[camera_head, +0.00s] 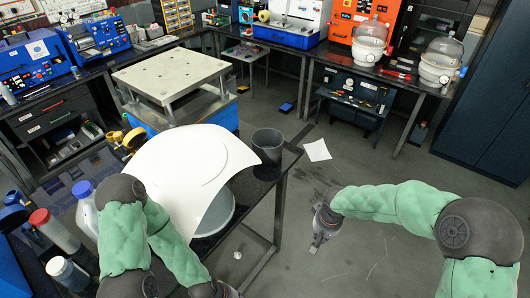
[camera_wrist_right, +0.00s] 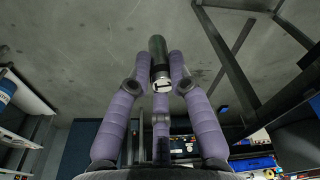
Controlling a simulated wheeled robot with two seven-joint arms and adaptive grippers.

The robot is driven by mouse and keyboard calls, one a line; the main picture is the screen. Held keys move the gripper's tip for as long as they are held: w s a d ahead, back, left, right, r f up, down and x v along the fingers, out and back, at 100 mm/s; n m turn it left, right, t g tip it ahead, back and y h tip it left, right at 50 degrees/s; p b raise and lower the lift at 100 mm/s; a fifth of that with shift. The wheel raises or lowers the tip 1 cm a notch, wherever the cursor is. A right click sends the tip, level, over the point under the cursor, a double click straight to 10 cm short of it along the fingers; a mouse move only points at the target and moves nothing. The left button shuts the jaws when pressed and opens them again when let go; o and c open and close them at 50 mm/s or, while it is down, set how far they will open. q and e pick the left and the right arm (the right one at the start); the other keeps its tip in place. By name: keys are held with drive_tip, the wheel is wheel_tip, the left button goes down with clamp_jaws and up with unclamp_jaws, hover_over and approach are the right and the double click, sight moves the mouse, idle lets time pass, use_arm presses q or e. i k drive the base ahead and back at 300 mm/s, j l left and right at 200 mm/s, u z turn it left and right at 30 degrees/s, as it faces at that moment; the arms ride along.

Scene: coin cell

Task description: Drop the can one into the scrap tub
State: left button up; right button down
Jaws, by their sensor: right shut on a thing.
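The can (camera_wrist_right: 157,50), a dark green cylinder with a pale metallic end, is held between the fingers of my right gripper (camera_wrist_right: 160,74) in the right wrist view. In the head view my right gripper (camera_head: 321,238) hangs over open floor, right of the table; the can cannot be made out clearly there. A grey tub (camera_head: 268,149), likely the scrap tub, stands upright on the table's right corner, up and left of my right gripper. Its inside is mostly hidden. My left gripper (camera_head: 215,291) is at the bottom edge, partly cut off, its jaws unclear.
A large curved white sheet (camera_head: 188,158) covers a round grey basin (camera_head: 218,212) beside the tub. Bottles (camera_head: 85,205) stand at left. A metal-plate stand (camera_head: 170,72) is behind. A paper (camera_head: 317,150) lies on the floor. Floor beneath my right gripper looks clear.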

sight(263, 161)
drive_tip(key=i+l+u, duration=0.2)
drive_tip(key=l+u, duration=0.25)
drive_tip(key=i+l+u, duration=0.1)
drive_tip(key=l+u, duration=0.35)
drive_tip(key=l, duration=0.15)
drive_tip(key=l+u, duration=0.45)
drive_tip(key=l, duration=0.1)
